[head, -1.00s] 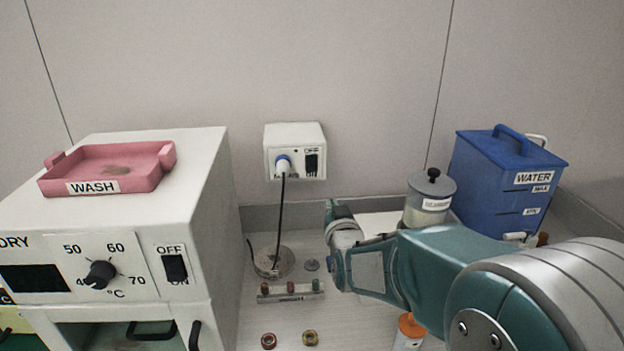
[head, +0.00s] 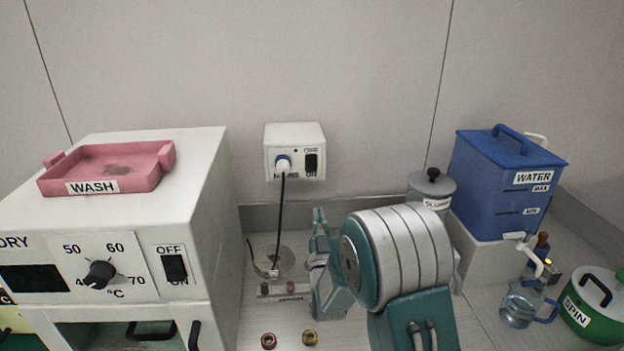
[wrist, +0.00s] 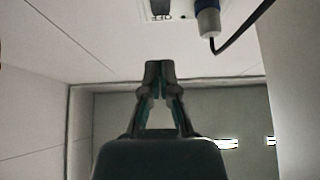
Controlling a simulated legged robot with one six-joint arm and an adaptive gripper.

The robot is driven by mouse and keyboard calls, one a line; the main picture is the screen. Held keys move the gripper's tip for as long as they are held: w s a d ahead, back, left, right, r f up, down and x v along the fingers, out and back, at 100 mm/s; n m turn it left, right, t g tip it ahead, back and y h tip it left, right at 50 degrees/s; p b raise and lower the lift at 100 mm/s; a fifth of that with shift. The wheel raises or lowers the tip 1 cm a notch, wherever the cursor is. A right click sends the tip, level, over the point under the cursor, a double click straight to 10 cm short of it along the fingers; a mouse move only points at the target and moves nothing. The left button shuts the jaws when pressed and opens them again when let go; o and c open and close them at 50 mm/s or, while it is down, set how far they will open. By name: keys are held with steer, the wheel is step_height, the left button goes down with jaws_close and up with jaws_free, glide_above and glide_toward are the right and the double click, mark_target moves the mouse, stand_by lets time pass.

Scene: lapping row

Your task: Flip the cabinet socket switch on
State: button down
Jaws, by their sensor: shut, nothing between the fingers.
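The white socket box (head: 295,135) is on the back wall, right of the cabinet (head: 215,200). Its black rocker switch (head: 311,162) is at the right of its face. Lettering like ON shows under the rocker; the label above is hard to read. A blue and white plug (head: 283,163) with a black cord sits left of the rocker. My gripper (head: 318,212) is below and slightly right of the box, apart from it. In the wrist view its fingertips (wrist: 159,68) are together and empty, with the socket face (wrist: 180,8) and plug (wrist: 208,20) beyond them.
The cabinet carries a pink WASH tray (head: 105,170) and its own OFF/ON switch (head: 174,267). A lidded jar (head: 432,188), blue WATER tank (head: 505,185), glass jug (head: 520,303) and green SPIN pot (head: 592,305) stand right. Small rings (head: 269,340) lie on the bench.

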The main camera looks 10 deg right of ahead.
mark_target(311, 168)
steer(key=shift+s+a+f+t, duration=0.2)
steer(key=shift+s+f+t, duration=0.3)
steer(key=shift+f+t, duration=0.3)
steer(key=x, duration=0.4)
steer(key=w+f+x, duration=0.1)
steer(key=x, duration=0.3)
steer(key=f+x, duration=0.1)
steer(key=x, duration=0.2)
steer(key=shift+w+r, duration=0.35)
steer(key=shift+w, duration=0.85)
steer(key=shift+w, duration=0.1)
